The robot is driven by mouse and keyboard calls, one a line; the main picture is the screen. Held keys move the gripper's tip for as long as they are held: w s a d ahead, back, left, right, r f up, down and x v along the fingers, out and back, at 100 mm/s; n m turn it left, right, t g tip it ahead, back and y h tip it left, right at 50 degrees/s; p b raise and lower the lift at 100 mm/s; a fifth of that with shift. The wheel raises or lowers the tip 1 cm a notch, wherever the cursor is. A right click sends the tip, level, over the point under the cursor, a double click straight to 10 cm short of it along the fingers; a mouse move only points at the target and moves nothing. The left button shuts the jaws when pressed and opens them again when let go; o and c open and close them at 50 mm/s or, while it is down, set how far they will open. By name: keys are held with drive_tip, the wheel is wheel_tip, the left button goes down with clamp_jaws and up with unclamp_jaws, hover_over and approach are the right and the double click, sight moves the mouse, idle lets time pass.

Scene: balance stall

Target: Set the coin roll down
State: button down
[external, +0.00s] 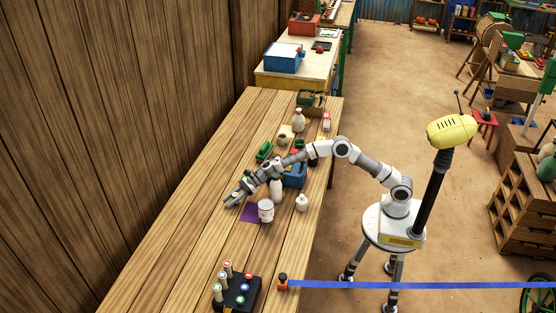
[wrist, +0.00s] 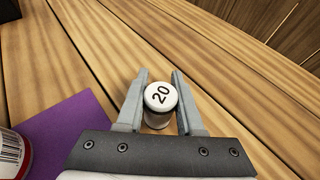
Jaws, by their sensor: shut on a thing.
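The roll is too small to make out there.
A purple mat (wrist: 62,140) lies just left of my gripper in the wrist view, with a white can (external: 265,210) beside it. A white bottle (external: 276,190) and small jar (external: 301,202) stand nearby. A black rack (external: 245,294) holds several capped rolls in front. Bare planks lie between.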

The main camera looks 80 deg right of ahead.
sight(235, 194)
drive_tip(key=shift+f, duration=0.2)
drive_tip(key=c, duration=0.5)
unclamp_jaws()
drive_tip(key=shift+c, duration=0.2)
drive_tip(key=shift+r, duration=0.15)
drive_tip(key=v, duration=0.2)
drive_tip(key=shift+s+d+r, duration=0.1)
drive_tip(key=shift+s+d, duration=0.15)
drive_tip(key=shift+d, duration=0.05)
wheel_tip(235, 194, up, 7)
drive_tip(key=p, duration=0.3)
drive_tip(key=shift+s+r, duration=0.1)
